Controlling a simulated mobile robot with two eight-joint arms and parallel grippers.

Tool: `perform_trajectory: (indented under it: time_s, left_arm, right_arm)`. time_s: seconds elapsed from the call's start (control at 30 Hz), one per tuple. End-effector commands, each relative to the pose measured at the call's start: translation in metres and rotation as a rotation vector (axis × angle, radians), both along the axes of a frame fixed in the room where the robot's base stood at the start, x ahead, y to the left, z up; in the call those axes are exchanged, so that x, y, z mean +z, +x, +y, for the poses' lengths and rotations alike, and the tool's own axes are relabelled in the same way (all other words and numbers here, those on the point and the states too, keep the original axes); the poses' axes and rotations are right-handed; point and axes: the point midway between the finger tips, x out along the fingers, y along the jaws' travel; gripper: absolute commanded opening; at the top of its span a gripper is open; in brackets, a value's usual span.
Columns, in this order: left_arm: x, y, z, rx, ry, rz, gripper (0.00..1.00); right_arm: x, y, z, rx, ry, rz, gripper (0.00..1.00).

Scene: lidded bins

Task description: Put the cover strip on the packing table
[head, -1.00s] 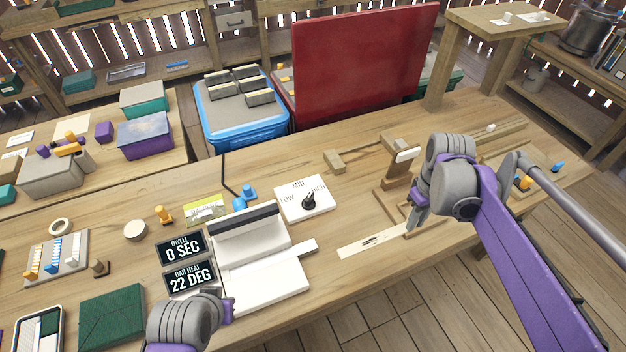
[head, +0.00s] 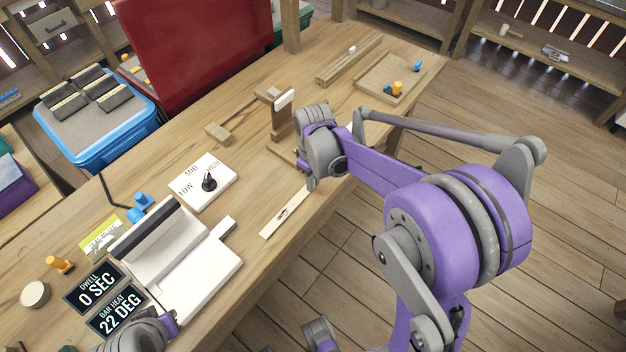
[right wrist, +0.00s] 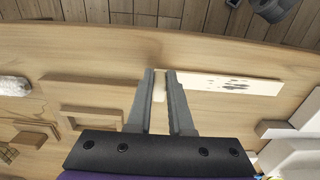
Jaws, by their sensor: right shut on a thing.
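The cover strip (head: 285,214) is a long, thin, pale strip with dark marks along its middle. It lies flat on or very near the packing table (head: 262,160), close to the front edge. In the right wrist view the strip (right wrist: 230,84) runs rightward from the fingers. My right gripper (head: 309,186) is at the strip's far end. In the wrist view its fingers (right wrist: 160,88) are shut on a pale piece at that end. I cannot tell whether the strip touches the wood. My left gripper (head: 172,322) is partly in view at the lower left, its fingertips unclear.
A white sealer (head: 185,262) stands left of the strip, with a dial plate (head: 203,182) behind it. A wooden stand (head: 281,122) is close behind my right gripper. A wooden tray (head: 388,88) is farther right. A blue bin (head: 95,118) and red panel (head: 190,45) stand behind the table.

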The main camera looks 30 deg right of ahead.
Motion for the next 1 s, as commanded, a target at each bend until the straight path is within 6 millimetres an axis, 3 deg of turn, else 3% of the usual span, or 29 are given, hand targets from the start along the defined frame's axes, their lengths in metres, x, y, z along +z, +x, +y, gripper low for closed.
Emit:
perform_trajectory:
  time_s: [0.3, 0.33, 0.5, 0.8, 1.0]
  left_arm:
    - [-0.003, -0.001, 0.000, 0.000, 0.000, 0.001, 0.00]
    - [-0.003, -0.001, 0.000, 0.000, 0.000, 0.001, 0.00]
    - [-0.002, 0.000, 0.000, 0.000, 0.000, 0.001, 0.00]
    - [0.000, 0.000, 0.000, 0.000, 0.000, 0.000, 0.00]
    - [0.004, 0.001, 0.000, 0.000, 0.000, -0.001, 0.00]
  right_arm:
    - [-0.004, 0.000, 0.000, 0.000, 0.000, 0.000, 0.00]
    - [-0.003, 0.000, 0.000, 0.000, 0.000, 0.000, 0.23]
    - [-0.002, 0.000, 0.000, 0.000, 0.000, 0.000, 0.49]
    - [0.000, 0.000, 0.000, 0.000, 0.000, 0.000, 0.49]
    - [0.025, 0.000, 0.000, -0.001, 0.000, 0.000, 0.49]
